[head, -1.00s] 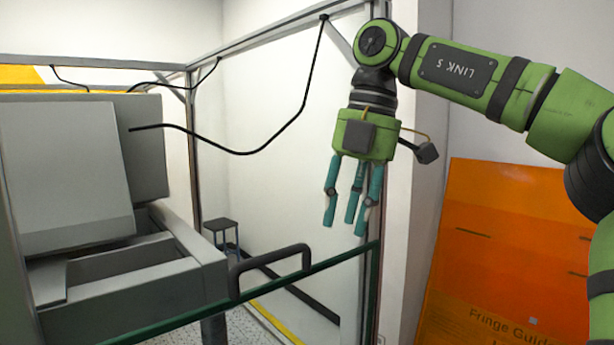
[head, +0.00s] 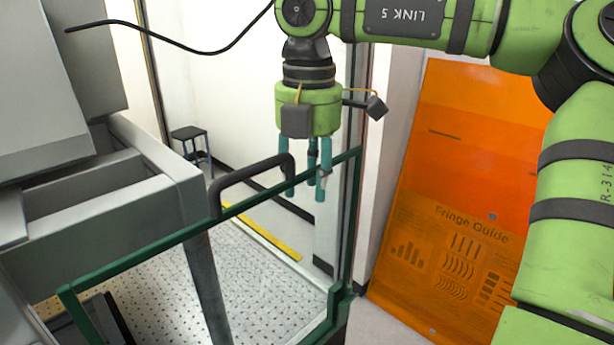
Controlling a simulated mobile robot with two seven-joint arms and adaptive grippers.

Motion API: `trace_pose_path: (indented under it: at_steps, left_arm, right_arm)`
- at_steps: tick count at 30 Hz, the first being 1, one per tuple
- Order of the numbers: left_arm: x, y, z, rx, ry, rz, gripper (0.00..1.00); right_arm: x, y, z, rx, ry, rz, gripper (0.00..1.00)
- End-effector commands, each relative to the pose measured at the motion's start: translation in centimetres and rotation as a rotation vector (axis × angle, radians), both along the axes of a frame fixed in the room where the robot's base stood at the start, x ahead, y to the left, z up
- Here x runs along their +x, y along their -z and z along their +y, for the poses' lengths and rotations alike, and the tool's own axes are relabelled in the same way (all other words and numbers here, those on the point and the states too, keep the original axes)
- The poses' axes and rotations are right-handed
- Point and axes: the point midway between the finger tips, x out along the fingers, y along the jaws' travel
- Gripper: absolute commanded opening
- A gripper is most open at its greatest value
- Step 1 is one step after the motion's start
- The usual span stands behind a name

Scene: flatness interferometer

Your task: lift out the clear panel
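The clear panel (head: 275,265) stands upright in front of the machine, with a dark green frame around see-through glazing. A black handle (head: 250,175) arches up from its top edge. My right gripper (head: 312,190) points down near the right part of that top edge, to the right of the handle. Its teal fingers are spread apart with nothing between them. They overlap the panel's top edge in the picture; I cannot tell whether they touch it. My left gripper is not in view.
A grey machine housing (head: 150,165) stands at the left, close to the panel. A perforated floor plate (head: 165,290) shows beyond the panel. A small stool (head: 190,137) stands farther back. An orange Fringe Guide board (head: 465,190) leans at the right.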

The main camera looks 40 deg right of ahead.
Motion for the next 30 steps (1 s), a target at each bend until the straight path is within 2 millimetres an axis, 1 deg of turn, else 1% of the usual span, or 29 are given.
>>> trace_pose_path:
  at_steps: [1,4,8,14,15,16,17,25,30]
  left_arm:
    - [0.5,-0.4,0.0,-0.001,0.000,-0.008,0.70]
    - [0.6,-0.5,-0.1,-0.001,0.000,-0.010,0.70]
    - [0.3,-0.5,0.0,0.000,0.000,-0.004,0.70]
    - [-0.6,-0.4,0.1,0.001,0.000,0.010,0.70]
    - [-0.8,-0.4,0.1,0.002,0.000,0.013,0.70]
    - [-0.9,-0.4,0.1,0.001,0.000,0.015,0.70]
    - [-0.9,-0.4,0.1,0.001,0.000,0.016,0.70]
    - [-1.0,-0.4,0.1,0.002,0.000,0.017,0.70]
    - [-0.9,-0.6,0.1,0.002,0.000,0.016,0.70]
  right_arm:
    - [0.0,0.3,0.0,0.000,-0.001,0.003,0.36]
    - [0.0,1.0,0.0,0.001,-0.002,0.001,0.36]
    - [0.0,1.4,0.0,0.000,0.000,0.000,0.36]
    - [0.0,1.4,0.0,0.000,0.000,0.000,0.36]
    - [0.0,1.4,0.0,0.000,0.000,0.000,0.20]
    - [0.0,1.4,0.0,0.000,0.000,0.000,0.08]
    - [0.0,1.4,0.0,0.000,0.000,0.000,0.00]
    - [0.0,1.4,0.0,-0.001,-0.001,-0.001,0.00]
    - [0.1,0.9,0.1,0.002,-0.001,-0.006,0.00]
